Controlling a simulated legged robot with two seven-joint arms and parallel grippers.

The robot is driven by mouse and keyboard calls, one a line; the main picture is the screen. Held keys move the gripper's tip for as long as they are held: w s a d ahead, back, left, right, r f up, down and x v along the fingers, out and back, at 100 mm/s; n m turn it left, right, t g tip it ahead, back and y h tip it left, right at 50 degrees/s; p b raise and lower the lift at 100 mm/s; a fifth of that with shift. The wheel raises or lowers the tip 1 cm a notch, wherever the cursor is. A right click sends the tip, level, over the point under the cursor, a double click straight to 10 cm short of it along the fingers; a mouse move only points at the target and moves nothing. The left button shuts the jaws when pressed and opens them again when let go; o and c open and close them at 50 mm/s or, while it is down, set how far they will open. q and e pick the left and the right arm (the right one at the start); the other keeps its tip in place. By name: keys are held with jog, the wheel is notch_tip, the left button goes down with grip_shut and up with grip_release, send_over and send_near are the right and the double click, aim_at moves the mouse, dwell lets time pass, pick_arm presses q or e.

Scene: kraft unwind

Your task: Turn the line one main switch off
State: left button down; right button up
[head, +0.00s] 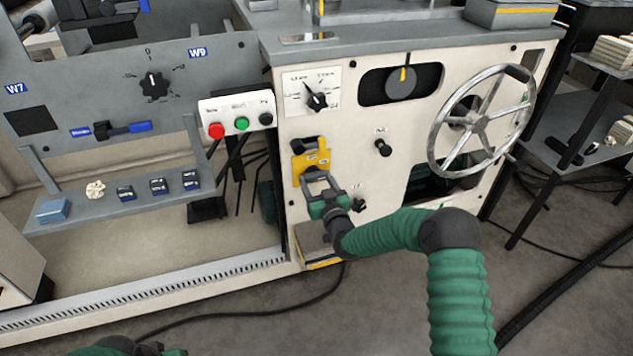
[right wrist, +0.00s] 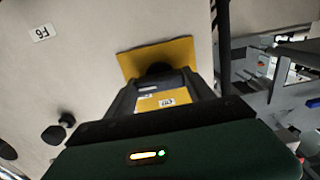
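A yellow switch plate (head: 298,161) with a dark handle and small labels is on the cream machine front, left of centre in the head view. In the right wrist view the yellow plate (right wrist: 128,66) surrounds a dark rounded part, with a labelled yellow face (right wrist: 160,100) below it. My right gripper (head: 318,178) is at the lower part of this switch, its fingers apart on either side of it. It also shows in the right wrist view (right wrist: 162,90). Finger contact is unclear. Only green parts of my left arm show at the bottom left; its gripper is out of view.
A button box (head: 238,124) with red, green and black buttons is up left of the switch. A selector panel (head: 312,92), a black knob (head: 383,147) and a spoked handwheel (head: 481,121) are on the machine. A grey shelf (head: 115,200) holds small items.

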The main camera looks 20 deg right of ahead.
jog(key=c, duration=0.6)
jog(key=shift+n, duration=0.4)
jog(key=n+p, duration=0.1)
jog(key=n, duration=0.1)
jog(key=shift+r+n, duration=0.1)
jog(key=shift+n, duration=0.3)
jog(key=n+p, duration=0.1)
jog(key=n, duration=0.2)
jog(key=shift+n, duration=0.3)
jog(key=n, duration=0.5)
jog(key=shift+a+p, duration=0.1)
jog(key=shift+p, duration=0.2)
jog(key=n, duration=0.5)
jog(key=shift+f+n, duration=0.25)
jog(key=shift+n, duration=0.15)
jog(key=shift+o, duration=0.2)
jog(key=shift+s, duration=0.1)
jog(key=shift+f, duration=0.1)
